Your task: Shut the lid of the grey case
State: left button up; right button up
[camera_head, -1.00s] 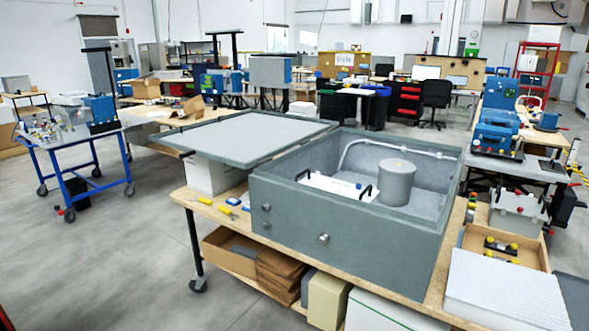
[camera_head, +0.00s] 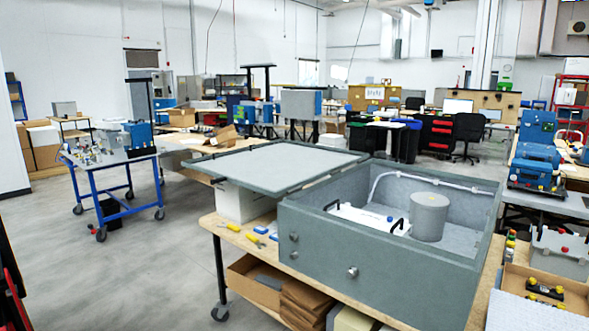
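The grey case (camera_head: 375,272) stands on a wooden-topped bench in the middle right of the head view. Its lid (camera_head: 277,160) is swung open to the left and lies about level, its near-left part above a white box (camera_head: 245,203). Inside the case are a grey cylinder (camera_head: 429,217), a white part with black handles (camera_head: 369,221) and a white tube (camera_head: 420,178) along the back wall. Knobs show on the front wall. Neither of my grippers is in the picture.
The bench top (camera_head: 227,233) holds small yellow and blue tools left of the case. A wooden tray (camera_head: 560,289) lies to the right. A blue cart (camera_head: 115,165) stands further left. The floor (camera_head: 120,270) at the front left is clear.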

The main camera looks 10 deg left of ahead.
aim_at(271, 168)
jog(key=i+j, duration=1.35)
jog(key=k+j+u, duration=0.05)
jog(key=j, duration=0.05)
